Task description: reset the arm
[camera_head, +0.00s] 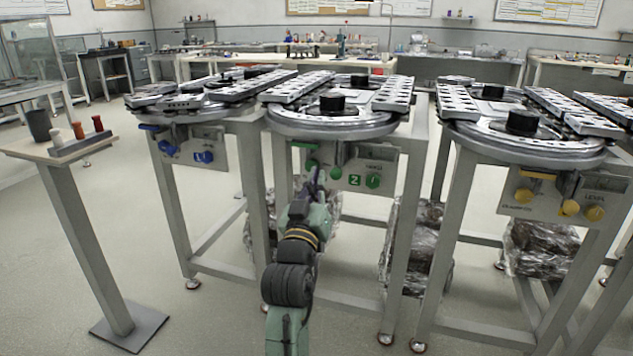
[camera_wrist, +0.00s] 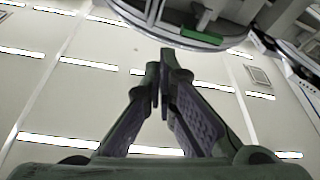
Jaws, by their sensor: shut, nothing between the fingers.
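My gripper (camera_head: 316,186) is in front of the middle ring-track station, low and close to its green-marked control panel (camera_head: 350,168). My arm rises from the bottom of the head view towards it. In the wrist view my gripper's fingertips (camera_wrist: 161,82) meet, with nothing between them. That view looks upward at the ceiling, with the rim of a round station top (camera_wrist: 190,38) and a green part (camera_wrist: 201,37) at the top. I cannot tell whether the gripper touches the panel.
A blue-marked station (camera_head: 200,153) stands to the left and a yellow-marked one (camera_head: 560,200) to the right. A pedestal (camera_head: 30,147) with a dark cup and several pegs stands at far left. Wrapped bundles (camera_head: 415,240) lie under the stations. The floor between pedestal and stations is clear.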

